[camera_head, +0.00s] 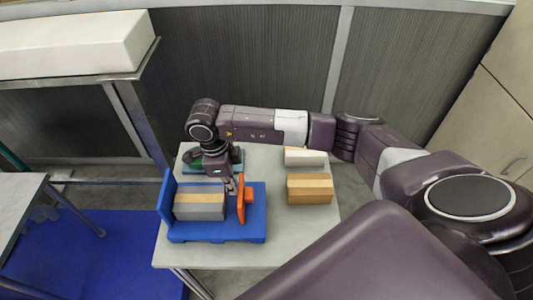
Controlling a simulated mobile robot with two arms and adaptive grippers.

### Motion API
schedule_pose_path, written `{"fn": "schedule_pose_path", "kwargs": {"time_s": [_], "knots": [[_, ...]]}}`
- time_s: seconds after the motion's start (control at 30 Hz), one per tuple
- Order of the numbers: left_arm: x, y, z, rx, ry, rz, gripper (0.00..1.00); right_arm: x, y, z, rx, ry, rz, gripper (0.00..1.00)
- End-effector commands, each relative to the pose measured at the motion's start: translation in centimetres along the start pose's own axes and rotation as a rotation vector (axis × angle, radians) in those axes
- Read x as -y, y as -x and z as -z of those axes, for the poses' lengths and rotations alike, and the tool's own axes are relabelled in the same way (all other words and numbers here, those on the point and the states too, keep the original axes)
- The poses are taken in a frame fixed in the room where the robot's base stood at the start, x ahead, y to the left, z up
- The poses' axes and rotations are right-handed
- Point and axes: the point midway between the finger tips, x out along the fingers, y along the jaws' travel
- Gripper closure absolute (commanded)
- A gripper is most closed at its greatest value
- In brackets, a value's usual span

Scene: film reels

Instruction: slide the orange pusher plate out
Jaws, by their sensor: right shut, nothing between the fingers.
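The orange pusher plate (242,204) stands upright on the blue base (235,233), toward its right end. A grey box with a tan stripe (200,204) lies on the base to the left of the plate, between it and the blue upright wall (166,199). My right gripper (232,188) is shut and empty. It points down beside the upper left side of the plate, close to the plate and the box's right end. I cannot tell whether it touches the plate. My left gripper is not in view.
A brown box (310,189) and a white box (305,157) sit on the right of the pale table (290,232). A green item (196,161) lies behind the base, partly hidden by my right arm. A table stands left (20,203).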

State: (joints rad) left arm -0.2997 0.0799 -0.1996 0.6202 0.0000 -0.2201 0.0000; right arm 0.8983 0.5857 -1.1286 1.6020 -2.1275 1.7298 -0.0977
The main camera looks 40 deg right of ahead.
Motion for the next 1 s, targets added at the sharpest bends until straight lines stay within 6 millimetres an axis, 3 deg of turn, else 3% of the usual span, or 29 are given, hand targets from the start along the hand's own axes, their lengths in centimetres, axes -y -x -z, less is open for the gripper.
{"fn": "schedule_pose_path", "kwargs": {"time_s": [1.0], "knots": [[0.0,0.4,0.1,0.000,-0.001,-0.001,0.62,0.0,-0.5,4.2,-0.002,-0.001,0.000,1.00]]}}
